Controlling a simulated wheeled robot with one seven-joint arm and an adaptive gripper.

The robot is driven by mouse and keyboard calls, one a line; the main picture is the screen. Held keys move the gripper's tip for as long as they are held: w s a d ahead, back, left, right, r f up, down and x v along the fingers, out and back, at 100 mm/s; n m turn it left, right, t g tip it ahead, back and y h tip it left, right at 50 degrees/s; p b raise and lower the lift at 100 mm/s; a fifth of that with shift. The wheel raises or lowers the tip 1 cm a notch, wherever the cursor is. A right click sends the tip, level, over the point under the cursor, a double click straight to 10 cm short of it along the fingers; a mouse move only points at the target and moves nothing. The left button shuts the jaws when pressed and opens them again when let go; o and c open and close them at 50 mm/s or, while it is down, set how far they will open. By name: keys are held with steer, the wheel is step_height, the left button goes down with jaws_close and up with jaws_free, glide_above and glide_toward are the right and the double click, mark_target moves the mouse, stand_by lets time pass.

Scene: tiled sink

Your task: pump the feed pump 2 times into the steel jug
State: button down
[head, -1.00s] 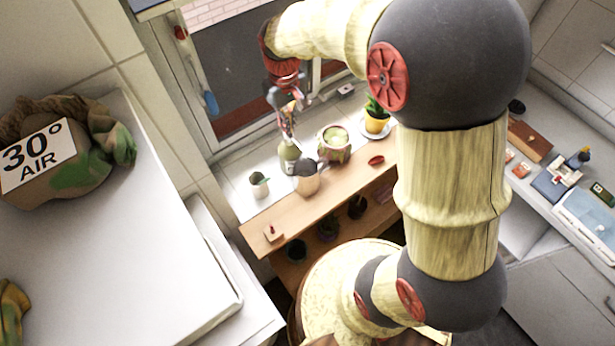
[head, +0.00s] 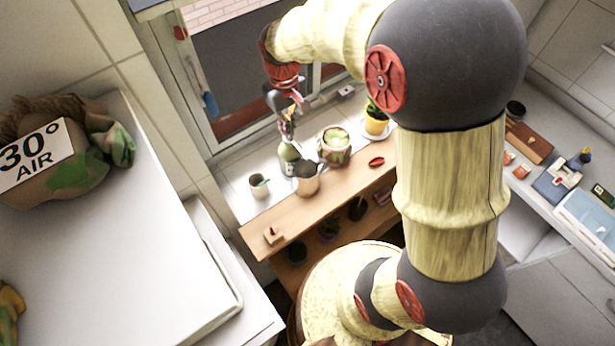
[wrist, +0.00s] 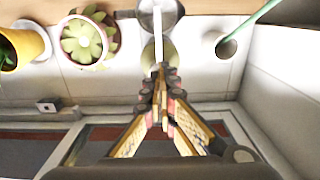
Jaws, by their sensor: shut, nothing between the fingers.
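The feed pump (head: 288,158) is a green bottle on the counter by the window. In the wrist view its pale body (wrist: 157,56) is partly hidden behind my fingers, with a white spout pointing towards the jug. The steel jug (head: 306,180) stands just in front of the bottle, and its round mouth shows at the top of the wrist view (wrist: 160,14). My gripper (head: 287,133) is shut and empty, pointing down right above the bottle's top. It also shows in the wrist view (wrist: 164,84). I cannot tell whether the fingertips touch the pump head.
A white cup with a green stick (head: 259,186) stands left of the jug. A potted succulent (head: 334,144) and a yellow plant pot (head: 376,122) stand to the right. A red oval object (head: 376,162) lies on the wooden ledge. The window is close behind.

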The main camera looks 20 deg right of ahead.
steer(key=shift+r+p, duration=0.85)
steer(key=shift+r, duration=0.65)
step_height(320, 180, up, 6)
steer(key=p, duration=0.3)
steer(key=shift+p, duration=0.4)
steer(key=shift+f, duration=0.1)
steer(key=s+f+m+t+b, duration=0.1)
steer(key=s+f+t+b, duration=0.1)
steer(key=s+f+b, duration=0.4)
steer(key=s+f+m+t+b, duration=0.1)
steer(key=s+f+t+b, duration=0.2)
steer(key=s+f+b, duration=0.4)
steer(key=s+b, duration=0.7)
steer(key=b, duration=0.6)
steer(key=shift+s+t, duration=0.2)
steer(key=shift+t, duration=0.1)
